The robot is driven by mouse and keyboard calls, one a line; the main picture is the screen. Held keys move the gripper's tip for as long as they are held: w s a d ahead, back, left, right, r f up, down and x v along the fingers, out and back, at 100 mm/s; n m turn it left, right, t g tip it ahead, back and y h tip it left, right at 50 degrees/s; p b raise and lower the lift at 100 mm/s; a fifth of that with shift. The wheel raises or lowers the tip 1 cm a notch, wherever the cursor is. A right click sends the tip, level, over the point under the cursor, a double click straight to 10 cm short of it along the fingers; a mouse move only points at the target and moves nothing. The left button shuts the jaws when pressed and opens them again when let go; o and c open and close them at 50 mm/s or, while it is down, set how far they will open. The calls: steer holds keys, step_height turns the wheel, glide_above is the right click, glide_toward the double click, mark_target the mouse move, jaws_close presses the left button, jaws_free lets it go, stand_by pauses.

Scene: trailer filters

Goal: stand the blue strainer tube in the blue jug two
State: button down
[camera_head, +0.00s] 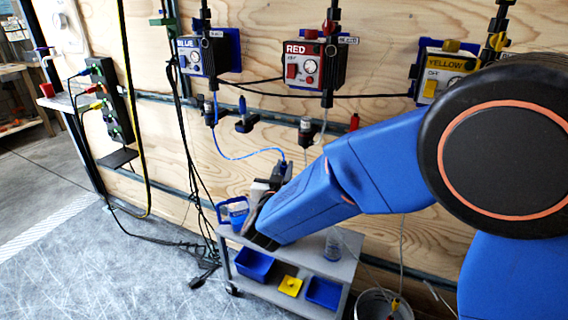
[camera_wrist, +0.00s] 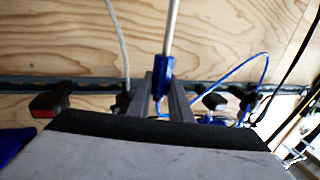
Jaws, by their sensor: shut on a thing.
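My gripper (camera_head: 268,188) is above the grey cart, beside the plywood wall. In the wrist view its two grey fingers (camera_wrist: 165,98) are closed around the blue end of a pale, straight tube (camera_wrist: 171,28), which I take for the blue strainer tube. The tube stands roughly upright in that picture, and its top leaves the frame. A blue jug (camera_head: 236,210) stands on the cart top, just left of my gripper and partly hidden by it. I cannot read a number on it. The tube's far end is hidden in the head view.
The grey cart (camera_head: 284,262) holds blue bins (camera_head: 254,265) and a yellow piece (camera_head: 290,286) below. A blue hose (camera_head: 228,155) hangs from the wall to near my gripper. A white bucket (camera_head: 374,306) is on the floor.

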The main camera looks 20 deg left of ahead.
step_height(320, 180, down, 7)
stand_by(0.9)
steer(key=shift+f, duration=1)
stand_by(1.0)
steer(key=c, duration=1.5)
jaws_free()
steer(key=shift+c, duration=0.2)
steer(key=s+d, duration=0.3)
steer(key=s, duration=1.4)
steer(key=shift+d, duration=0.1)
